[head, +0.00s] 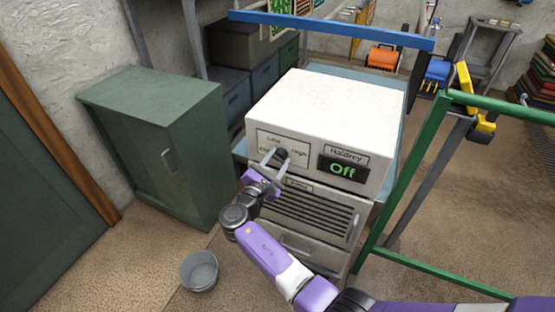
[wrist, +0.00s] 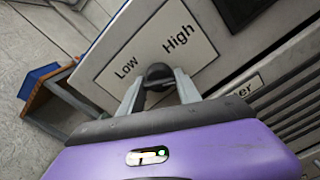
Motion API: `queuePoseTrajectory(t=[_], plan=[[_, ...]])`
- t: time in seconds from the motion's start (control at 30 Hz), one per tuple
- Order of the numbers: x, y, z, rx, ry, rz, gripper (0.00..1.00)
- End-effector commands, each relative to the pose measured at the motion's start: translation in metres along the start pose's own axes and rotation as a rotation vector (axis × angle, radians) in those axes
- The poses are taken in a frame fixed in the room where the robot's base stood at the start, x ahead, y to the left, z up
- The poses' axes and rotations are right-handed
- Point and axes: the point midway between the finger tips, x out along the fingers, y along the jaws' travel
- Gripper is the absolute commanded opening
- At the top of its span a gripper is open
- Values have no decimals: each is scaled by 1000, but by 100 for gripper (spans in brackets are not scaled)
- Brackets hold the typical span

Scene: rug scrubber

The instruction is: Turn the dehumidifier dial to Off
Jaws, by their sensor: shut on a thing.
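The white dehumidifier (head: 335,105) stands in the middle of the head view. Its front has a dial panel (head: 298,146) with the words Low and High, and a dark display (head: 343,169) that reads "Off" in green. The black dial (head: 283,154) sits on this panel; in the wrist view the dial (wrist: 158,73) shows between the fingers. My gripper (head: 275,158) is shut on the dial, one finger on each side; the gripper (wrist: 158,88) fills the lower wrist view. The dial's pointer is hard to make out, and my gripper hides the panel's lower part.
A green cabinet (head: 160,140) stands left of the dehumidifier. A grey bucket (head: 200,271) is on the floor at the front left. A green metal frame (head: 408,180) stands on the right, and a blue bar (head: 330,29) crosses behind. Floor at the lower left is mostly free.

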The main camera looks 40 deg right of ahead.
Motion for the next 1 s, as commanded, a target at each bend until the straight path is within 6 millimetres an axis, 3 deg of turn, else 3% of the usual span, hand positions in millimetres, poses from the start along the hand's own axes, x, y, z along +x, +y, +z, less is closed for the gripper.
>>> queuePoseTrajectory(t=[0.1, 0.13, 0.23, 0.63, 1.0], plan=[[-2, 0, -3, -4, 6, 3, 0], [-2, 0, -3, -4, 6, 3, 42], [-1, 0, -2, -3, 5, 2, 62], [-6, 0, -1, 0, 2, 2, 62], [-62, 0, -3, -1, 4, 4, 62]])
